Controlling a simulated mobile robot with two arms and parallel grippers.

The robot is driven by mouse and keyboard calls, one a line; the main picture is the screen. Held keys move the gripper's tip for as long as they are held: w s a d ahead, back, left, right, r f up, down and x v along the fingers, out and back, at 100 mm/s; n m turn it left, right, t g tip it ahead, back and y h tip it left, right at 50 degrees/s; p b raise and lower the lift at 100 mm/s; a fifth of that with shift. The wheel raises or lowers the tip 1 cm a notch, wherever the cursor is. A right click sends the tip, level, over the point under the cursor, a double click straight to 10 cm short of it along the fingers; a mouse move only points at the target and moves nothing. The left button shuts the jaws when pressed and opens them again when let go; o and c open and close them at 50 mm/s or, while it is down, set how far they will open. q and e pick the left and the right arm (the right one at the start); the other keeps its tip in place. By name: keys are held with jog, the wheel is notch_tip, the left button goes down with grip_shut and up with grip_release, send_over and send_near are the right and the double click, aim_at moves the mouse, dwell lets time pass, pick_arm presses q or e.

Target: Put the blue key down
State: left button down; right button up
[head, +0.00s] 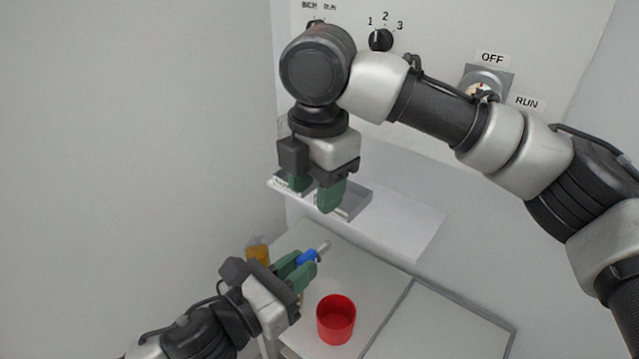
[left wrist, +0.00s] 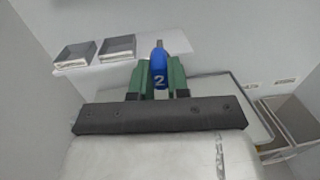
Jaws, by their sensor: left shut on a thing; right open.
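The blue key (head: 309,256) is held between the green fingers of my left gripper (head: 297,268), above the light table. Its metal end points up and to the right in the head view. In the left wrist view the blue key (left wrist: 159,68) shows a white "2" on its head, with a green finger of the left gripper (left wrist: 159,80) on each side. My right gripper (head: 316,190) is open and empty, pointing down in front of the white shelf (head: 405,220).
Grey trays (head: 355,203) sit on the shelf; two trays (left wrist: 117,48) show in the left wrist view. A red cup (head: 336,318) and an amber bottle (head: 257,250) stand on the table. The wall panel (head: 440,50) carries labelled knobs and an OFF/RUN switch (head: 486,84).

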aim_at(320, 248)
jog(key=shift+n, duration=0.3)
jog(key=f, duration=1.1)
jog(key=shift+s+d+f, duration=0.2)
jog(key=shift+d+f, duration=0.1)
grip_shut()
pick_arm(q)
jog(key=c, duration=1)
grip_release()
